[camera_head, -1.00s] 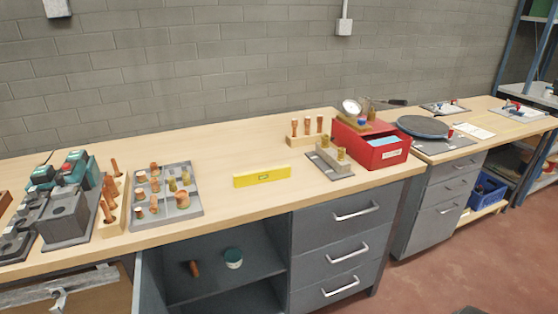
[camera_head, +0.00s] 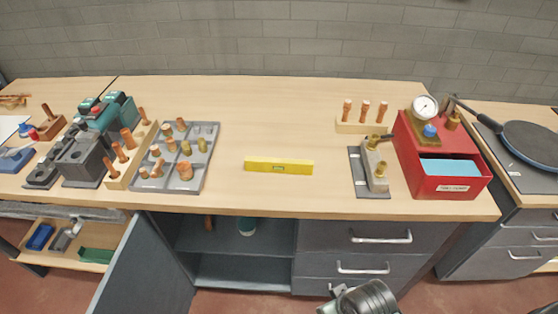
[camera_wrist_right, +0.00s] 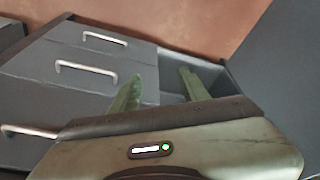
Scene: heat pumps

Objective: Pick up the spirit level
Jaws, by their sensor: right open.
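The yellow spirit level (camera_head: 279,166) lies on the wooden worktop, near its front edge, in the head view. Its long side runs left to right and nothing touches it. In the right wrist view my right gripper (camera_wrist_right: 160,85) is open, with its two greenish fingers apart and nothing between them. Behind the fingers are grey drawers with pale handles. The spirit level is not in the right wrist view. Part of my right arm shows at the bottom of the head view, below the worktop edge. My left gripper is not in view.
A grey tray of copper and brass fittings (camera_head: 201,150) lies left of the level. A brass-fitted block (camera_head: 375,165) and a red box (camera_head: 440,178) stand to the right. The worktop around the level is clear. A cabinet door (camera_head: 140,265) hangs open below.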

